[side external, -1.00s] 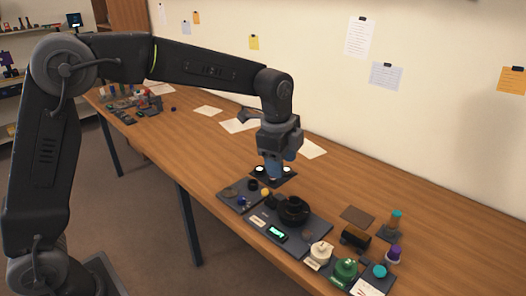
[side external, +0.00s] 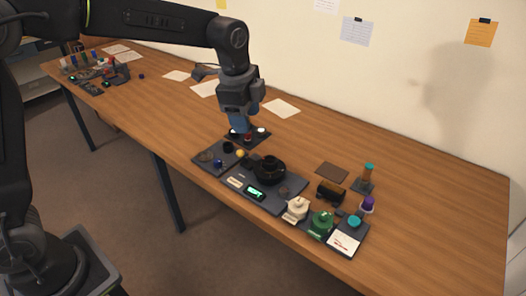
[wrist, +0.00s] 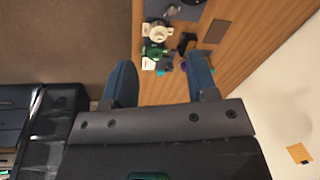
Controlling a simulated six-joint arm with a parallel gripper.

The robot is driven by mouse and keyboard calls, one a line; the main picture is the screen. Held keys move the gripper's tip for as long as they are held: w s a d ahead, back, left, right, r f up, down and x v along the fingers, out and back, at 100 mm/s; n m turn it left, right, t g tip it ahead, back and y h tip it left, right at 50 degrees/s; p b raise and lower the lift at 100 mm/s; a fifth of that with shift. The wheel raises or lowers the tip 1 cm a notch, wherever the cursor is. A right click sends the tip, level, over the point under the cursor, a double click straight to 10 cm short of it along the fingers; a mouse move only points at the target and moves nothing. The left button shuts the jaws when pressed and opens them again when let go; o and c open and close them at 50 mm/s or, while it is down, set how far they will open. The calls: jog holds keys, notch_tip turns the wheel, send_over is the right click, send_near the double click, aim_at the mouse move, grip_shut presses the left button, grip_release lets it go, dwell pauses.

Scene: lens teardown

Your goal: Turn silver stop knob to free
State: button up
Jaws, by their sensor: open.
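A small greyish knob (side external: 284,191), which looks like the silver stop knob, sits on the dark base plate (side external: 292,205) beside the black lens ring (side external: 269,171). It also shows in the wrist view as a small silver-grey piece (wrist: 173,10) at the top edge; its turn position is too small to read.
A lit green display (side external: 255,191) is in front of the lens ring. A cream pot (side external: 297,208), a green pot (side external: 321,223) and a black cylinder (side external: 330,192) stand to the right. A tray of small parts (side external: 205,158) lies left.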

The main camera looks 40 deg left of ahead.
aim_at(283, 189)
jog(key=w+d+f+m+g, duration=0.1)
jog(key=w+d+f+m, duration=0.25)
jog(key=f, duration=0.25)
jog(key=w+d+f+m+g, duration=0.1)
jog(key=w+d+f+m, duration=0.1)
jog(key=w+f+m, duration=0.3)
jog(key=shift+n, duration=0.55)
notch_tip(283, 189, down, 15)
jog(key=shift+a+f, duration=0.1)
jog(key=shift+c, duration=0.5)
jog(key=c, duration=0.8)
jog(key=shift+c, duration=0.2)
jog(key=shift+n, duration=2.9)
